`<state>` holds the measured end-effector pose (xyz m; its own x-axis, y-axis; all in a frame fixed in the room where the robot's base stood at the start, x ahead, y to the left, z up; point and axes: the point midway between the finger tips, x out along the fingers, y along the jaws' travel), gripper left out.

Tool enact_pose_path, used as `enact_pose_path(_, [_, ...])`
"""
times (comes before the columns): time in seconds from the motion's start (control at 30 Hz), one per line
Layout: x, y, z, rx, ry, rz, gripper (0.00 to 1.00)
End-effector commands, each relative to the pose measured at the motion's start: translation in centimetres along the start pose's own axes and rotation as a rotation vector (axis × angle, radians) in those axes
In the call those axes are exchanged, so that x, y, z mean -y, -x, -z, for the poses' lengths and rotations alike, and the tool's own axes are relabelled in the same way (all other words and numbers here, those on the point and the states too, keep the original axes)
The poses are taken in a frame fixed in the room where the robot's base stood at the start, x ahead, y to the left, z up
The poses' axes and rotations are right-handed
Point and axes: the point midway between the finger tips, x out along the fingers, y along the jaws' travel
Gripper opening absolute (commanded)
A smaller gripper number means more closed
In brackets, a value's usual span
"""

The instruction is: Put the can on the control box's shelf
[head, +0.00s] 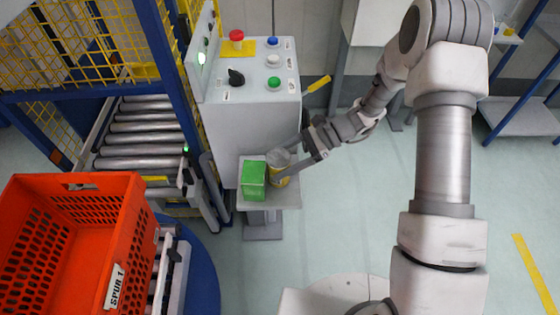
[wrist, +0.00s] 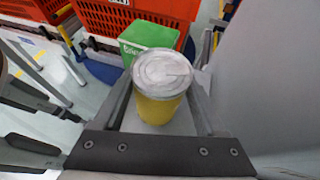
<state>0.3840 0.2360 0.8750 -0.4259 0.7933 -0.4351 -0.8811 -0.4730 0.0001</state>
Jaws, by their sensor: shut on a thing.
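The can (head: 281,177) is yellow with a grey lid; in the wrist view the can (wrist: 160,102) stands upright between the two fingers. My gripper (head: 284,164) is shut on it; the fingers also show in the wrist view (wrist: 160,90). The can is over the shelf (head: 285,199), a small pale ledge on the front of the control box (head: 242,125). Whether its base touches the shelf I cannot tell. A green box (head: 253,180) sits on the shelf just left of the can.
An orange tote (head: 70,240) stands at lower left beside a roller conveyor (head: 140,133) and a blue frame with yellow mesh. Buttons and a black knob (head: 236,77) are on the control box's top. The floor to the right of the shelf is clear.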

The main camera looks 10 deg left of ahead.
Motion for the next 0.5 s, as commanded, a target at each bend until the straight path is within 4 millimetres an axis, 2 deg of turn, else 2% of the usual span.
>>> enact_pose_path(0.27, [0.03,-0.12,0.3,0.001,0.001,0.001,0.0])
enact_pose_path(0.3, [0.01,-0.08,0.25,0.0,0.0,0.001,0.79])
enact_pose_path(0.4, [0.01,-0.07,0.23,0.0,0.0,0.001,0.97])
enact_pose_path(0.5, [0.01,-0.07,0.22,0.0,0.0,0.001,1.0])
